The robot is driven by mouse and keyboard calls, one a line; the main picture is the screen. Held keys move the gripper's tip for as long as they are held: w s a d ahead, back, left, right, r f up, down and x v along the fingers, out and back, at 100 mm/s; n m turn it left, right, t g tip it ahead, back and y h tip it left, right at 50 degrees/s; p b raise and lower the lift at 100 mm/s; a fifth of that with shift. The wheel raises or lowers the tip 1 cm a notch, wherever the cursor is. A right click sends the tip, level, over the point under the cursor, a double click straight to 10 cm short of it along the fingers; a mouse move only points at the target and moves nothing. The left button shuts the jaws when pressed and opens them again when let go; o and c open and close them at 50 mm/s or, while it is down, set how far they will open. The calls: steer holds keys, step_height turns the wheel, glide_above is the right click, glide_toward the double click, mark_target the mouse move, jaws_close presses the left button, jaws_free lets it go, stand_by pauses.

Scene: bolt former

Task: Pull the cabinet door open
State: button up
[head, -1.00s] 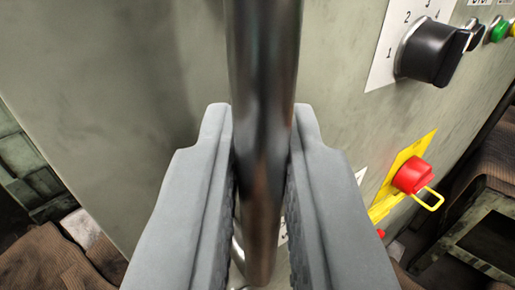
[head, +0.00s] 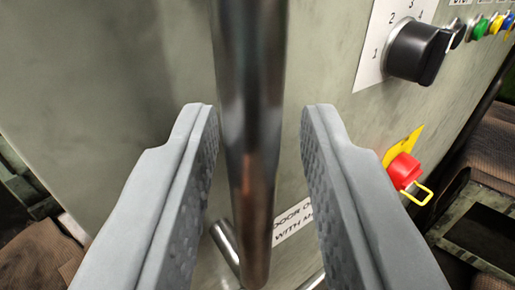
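The cabinet door (head: 120,75) is a grey-green metal panel that fills most of the head view. A dark metal bar handle (head: 250,110) runs down from the top edge through the middle of the view. A short metal stem (head: 226,243) shows behind its lower end. My gripper (head: 260,115) is open, with one grey finger on each side of the handle. A gap shows between the handle and each finger. I cannot tell from this view whether the door stands ajar.
A black rotary switch (head: 416,50) sits on a numbered white plate at the upper right. A red knob (head: 403,170) with a yellow loop is below it. Coloured buttons (head: 494,24) line the top right corner. A white label (head: 292,226) is partly hidden behind my right finger.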

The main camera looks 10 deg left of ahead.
steer(key=shift+s, duration=0.15)
steer(key=v, duration=1.7)
steer(key=shift+r, duration=0.1)
steer(key=a+r+m+t+h, duration=0.1)
steer(key=a+r+h, duration=0.25)
steer(key=r, duration=0.45)
steer(key=a+r+t+h, duration=0.1)
steer(key=a+r+h, duration=0.1)
steer(key=a+r, duration=0.45)
steer(key=s+a+r+m+g+y, duration=0.1)
steer(key=s+a+r+g, duration=0.1)
steer(key=s+a+r, duration=0.7)
steer(key=s+a, duration=0.2)
steer(key=s, duration=0.3)
steer(key=shift+m, duration=0.3)
